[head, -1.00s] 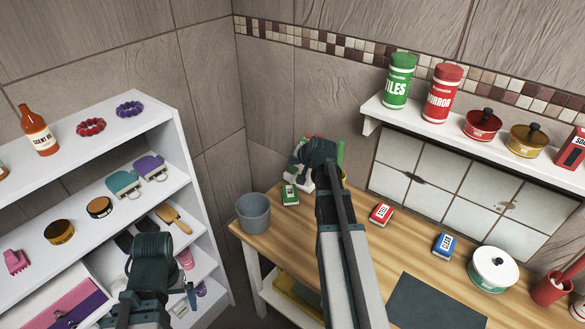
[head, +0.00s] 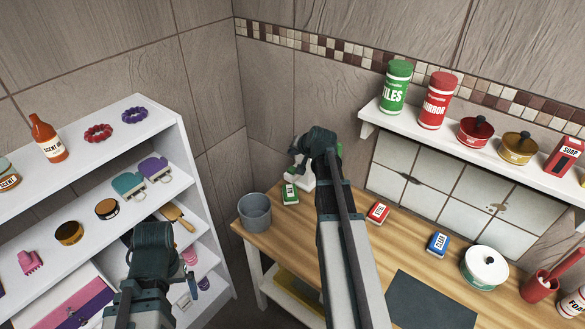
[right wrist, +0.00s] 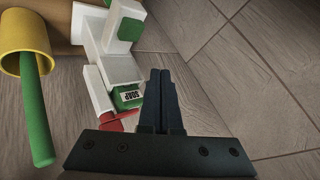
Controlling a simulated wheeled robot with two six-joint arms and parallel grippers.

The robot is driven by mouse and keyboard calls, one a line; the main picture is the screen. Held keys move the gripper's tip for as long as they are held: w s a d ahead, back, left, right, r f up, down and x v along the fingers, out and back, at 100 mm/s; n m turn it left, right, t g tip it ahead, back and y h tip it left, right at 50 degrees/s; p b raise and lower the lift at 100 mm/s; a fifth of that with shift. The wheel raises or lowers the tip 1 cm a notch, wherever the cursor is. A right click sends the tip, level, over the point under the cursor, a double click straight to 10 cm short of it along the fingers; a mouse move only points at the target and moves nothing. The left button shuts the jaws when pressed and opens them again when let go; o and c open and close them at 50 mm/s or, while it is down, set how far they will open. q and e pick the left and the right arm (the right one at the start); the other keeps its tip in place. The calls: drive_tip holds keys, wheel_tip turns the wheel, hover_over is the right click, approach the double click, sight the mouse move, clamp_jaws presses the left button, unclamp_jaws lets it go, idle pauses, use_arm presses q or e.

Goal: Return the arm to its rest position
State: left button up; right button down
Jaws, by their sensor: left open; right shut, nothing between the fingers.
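My right arm reaches up over the wooden table in the head view, and its gripper (head: 303,160) points away near the back wall. In the right wrist view the right gripper (right wrist: 160,78) is shut, with its two fingers together and nothing between them. My left gripper (head: 190,285) is low in front of the white shelf unit in the head view. It is open, though its wrist hides most of the fingers. No object is seen held by either gripper.
The wooden table (head: 375,255) carries a grey bucket (head: 254,212), a red box (head: 377,213), a blue box (head: 437,244) and a white pot (head: 484,267). The white shelf unit (head: 170,135) stands left. A wall shelf (head: 420,138) holds bottles and pots.

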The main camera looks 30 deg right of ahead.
idle(0.5)
drive_tip(key=s+a+f+n+g+y, duration=0.1)
drive_tip(key=s+a+f+n, duration=0.15)
drive_tip(key=a, duration=0.55)
drive_tip(key=s+a+f+n+g, duration=0.1)
drive_tip(key=s+a+n+g, duration=0.15)
drive_tip(key=a, duration=0.45)
drive_tip(key=s+a+f+n+g+y, duration=0.1)
drive_tip(key=s+a, duration=0.2)
drive_tip(key=a, duration=0.5)
drive_tip(key=s+a+f+n+g+h, duration=0.1)
drive_tip(key=s+a+n+g, duration=0.1)
drive_tip(key=s+a, duration=0.5)
drive_tip(key=s+a+f+n+g+h, duration=0.1)
drive_tip(key=s+a+n, duration=0.4)
drive_tip(key=s, duration=0.6)
drive_tip(key=shift+a+g+h, duration=0.5)
drive_tip(key=shift+a+g, duration=0.4)
drive_tip(key=shift+g, duration=0.15)
drive_tip(key=shift+s, duration=0.1)
